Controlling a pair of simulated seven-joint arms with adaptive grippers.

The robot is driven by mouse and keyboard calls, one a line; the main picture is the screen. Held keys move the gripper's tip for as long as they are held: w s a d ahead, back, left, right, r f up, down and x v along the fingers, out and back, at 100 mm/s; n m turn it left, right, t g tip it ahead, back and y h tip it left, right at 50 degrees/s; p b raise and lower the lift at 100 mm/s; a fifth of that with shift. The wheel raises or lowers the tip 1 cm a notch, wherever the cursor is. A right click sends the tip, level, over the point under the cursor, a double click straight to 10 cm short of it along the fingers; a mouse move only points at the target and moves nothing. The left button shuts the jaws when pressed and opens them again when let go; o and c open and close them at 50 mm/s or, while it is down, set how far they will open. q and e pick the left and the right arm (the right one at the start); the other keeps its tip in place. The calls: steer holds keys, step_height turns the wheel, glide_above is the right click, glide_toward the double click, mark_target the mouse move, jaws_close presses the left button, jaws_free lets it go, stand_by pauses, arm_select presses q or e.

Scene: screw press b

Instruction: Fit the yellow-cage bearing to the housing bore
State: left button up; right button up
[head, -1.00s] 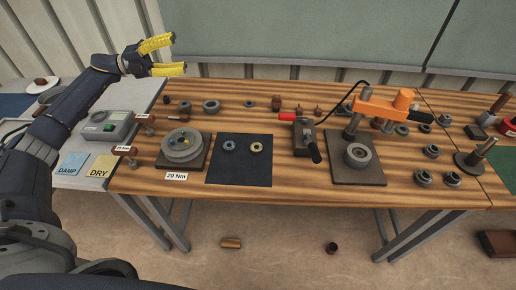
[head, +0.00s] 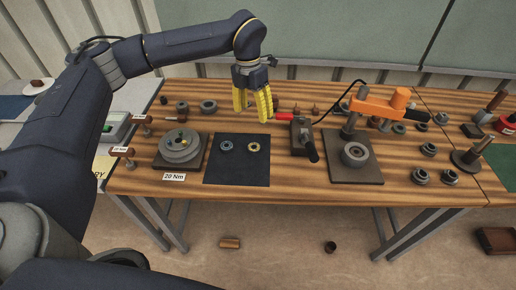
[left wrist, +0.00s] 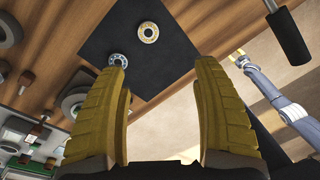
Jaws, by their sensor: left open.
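The yellow-cage bearing (head: 253,147) lies flat on the dark mat (head: 236,174), to the right of a similar bearing with a bluish cage (head: 226,146). In the left wrist view the yellow-cage bearing (left wrist: 148,32) lies beyond my fingertips. My left gripper (head: 251,114) is open and empty, pointing down above the table behind the mat. A grey ring-shaped housing with a round bore (head: 355,154) sits on the base plate of the orange-armed press. My right gripper (left wrist: 241,56) shows small at the right of the left wrist view; its opening is unclear.
A round grey flanged piece (head: 180,146) sits on a plate left of the mat. A black-handled tool block (head: 301,137) stands between mat and press (head: 378,103). Several grey rings lie around the press. The mat's front part is clear.

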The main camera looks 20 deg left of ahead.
arm_select(q)
steer(key=y, duration=0.1)
glide_above(254, 147)
steer(key=shift+t, duration=0.3)
steer(key=f, duration=1.1)
steer(key=shift+s+f, duration=0.2)
steer(key=shift+f, duration=0.1)
steer(key=shift+w+f, duration=0.15)
steer(key=shift+f, duration=1.25)
steer(key=shift+w+f, duration=0.1)
steer(key=shift+f, duration=1.25)
steer(key=shift+c, duration=0.2)
steer(key=c, duration=1.4)
jaws_close()
step_height(254, 147, up, 20)
